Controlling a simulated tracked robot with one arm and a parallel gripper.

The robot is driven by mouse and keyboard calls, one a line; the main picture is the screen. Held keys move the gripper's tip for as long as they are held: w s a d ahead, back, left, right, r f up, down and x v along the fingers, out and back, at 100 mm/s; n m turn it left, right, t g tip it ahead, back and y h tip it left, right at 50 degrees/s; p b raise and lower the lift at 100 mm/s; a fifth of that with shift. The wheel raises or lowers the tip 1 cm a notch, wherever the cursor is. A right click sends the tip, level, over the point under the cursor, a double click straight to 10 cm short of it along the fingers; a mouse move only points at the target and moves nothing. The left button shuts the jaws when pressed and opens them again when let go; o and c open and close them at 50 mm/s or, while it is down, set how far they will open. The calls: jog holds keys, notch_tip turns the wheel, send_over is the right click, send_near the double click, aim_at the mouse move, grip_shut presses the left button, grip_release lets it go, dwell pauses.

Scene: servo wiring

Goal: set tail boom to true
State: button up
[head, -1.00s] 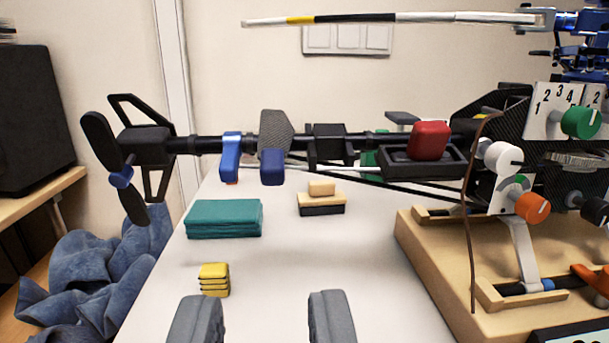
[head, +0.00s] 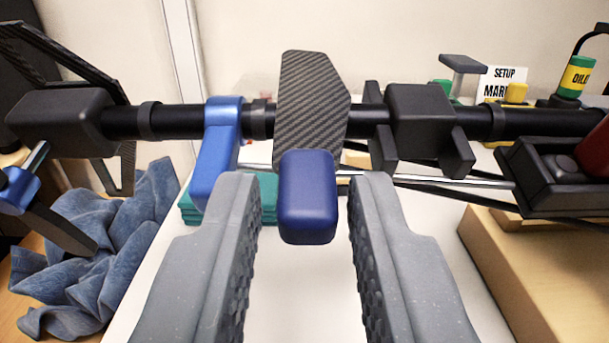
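The black tail boom (head: 180,120) of the model helicopter runs across the head view from left to right. A carbon-patterned plate (head: 310,105) stands on the boom, with a dark blue block-shaped handle (head: 307,197) at its lower end. A lighter blue bracket (head: 217,150) clasps the boom just left of the plate. My gripper (head: 303,195) is open, with one grey finger on each side of the dark blue handle. Gaps show between the handle and both fingers, so it is not gripped.
A black clamp (head: 420,118) sits on the boom to the right, and a black tray (head: 545,175) holds a red block. The tail rotor hub (head: 15,185) is at the left. A teal cloth stack (head: 265,190) lies behind the fingers. A wooden base (head: 520,265) stands at the right.

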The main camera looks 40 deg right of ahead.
grip_shut()
jog(key=r+g+p, duration=0.1)
jog(key=p, duration=0.1)
jog(key=shift+r+y+p, duration=0.15)
jog(key=shift+y+p, duration=0.25)
jog(key=r+g+y+p, duration=0.1)
jog(key=p, duration=0.3)
jog(key=shift+w+d+p, duration=0.1)
jog(key=shift+w+p, duration=0.05)
jog(key=shift+p, duration=0.2)
jog(key=shift+g+p, duration=0.4)
jog(key=shift+p, duration=0.1)
jog(key=shift+f, duration=0.1)
grip_release()
